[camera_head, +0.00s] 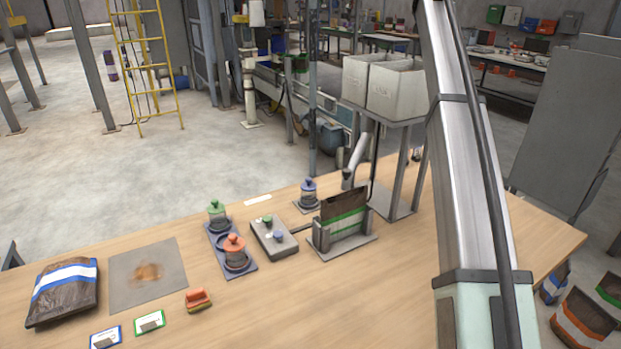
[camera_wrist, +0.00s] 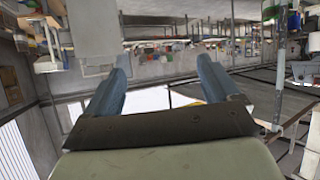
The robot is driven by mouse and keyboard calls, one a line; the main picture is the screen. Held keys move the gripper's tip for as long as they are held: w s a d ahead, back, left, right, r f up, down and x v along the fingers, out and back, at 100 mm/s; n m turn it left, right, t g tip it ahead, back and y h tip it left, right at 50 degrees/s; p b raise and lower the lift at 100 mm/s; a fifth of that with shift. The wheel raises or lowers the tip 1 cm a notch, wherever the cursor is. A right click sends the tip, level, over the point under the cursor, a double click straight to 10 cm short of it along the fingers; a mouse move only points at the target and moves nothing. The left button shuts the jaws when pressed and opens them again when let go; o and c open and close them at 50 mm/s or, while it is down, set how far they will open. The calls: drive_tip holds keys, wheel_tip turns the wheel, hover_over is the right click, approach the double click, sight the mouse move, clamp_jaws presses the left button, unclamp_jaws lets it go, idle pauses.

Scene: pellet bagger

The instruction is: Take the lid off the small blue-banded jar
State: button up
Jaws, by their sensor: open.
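The small blue-banded jar (camera_head: 309,201) stands upright on a dark base at the back middle of the table. Its blue knobbed lid (camera_head: 308,187) is on top. My gripper (camera_wrist: 164,66) shows in the wrist view with its two blue-grey fingers spread apart and nothing between them. In the head view my gripper is out of frame; only my arm rises at the right. The wrist view faces the room, appears upside down, and does not show the jar. The gripper is away from the jar.
A green-lidded jar (camera_head: 217,215) and an orange-lidded jar (camera_head: 235,255) share a tray to the left. A button box (camera_head: 273,240) and a bag in a holder (camera_head: 342,220) stand close to the blue jar. White bins (camera_head: 396,90) sit on a raised stand. The table's front middle is clear.

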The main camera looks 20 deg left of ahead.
drive_tip(key=s+a+r+m+y, duration=0.1)
drive_tip(key=s+a+r, duration=0.25)
drive_tip(key=a, duration=0.75)
drive_tip(key=s+a+r+y, duration=0.1)
drive_tip(key=s+a+r, duration=0.3)
drive_tip(key=a, duration=0.8)
drive_tip(key=s+a+r+m+y, duration=0.1)
drive_tip(key=s+a+r+y, duration=0.1)
drive_tip(key=a+r, duration=0.65)
drive_tip(key=n+g, duration=0.5)
drive_tip(key=g, duration=0.7)
hover_over(309, 179)
wheel_tip(309, 179, down, 54)
wheel_tip(309, 179, down, 12)
drive_tip(key=shift+w+a+f, duration=0.1)
drive_tip(key=shift+f, duration=0.05)
drive_tip(key=c, duration=1.1)
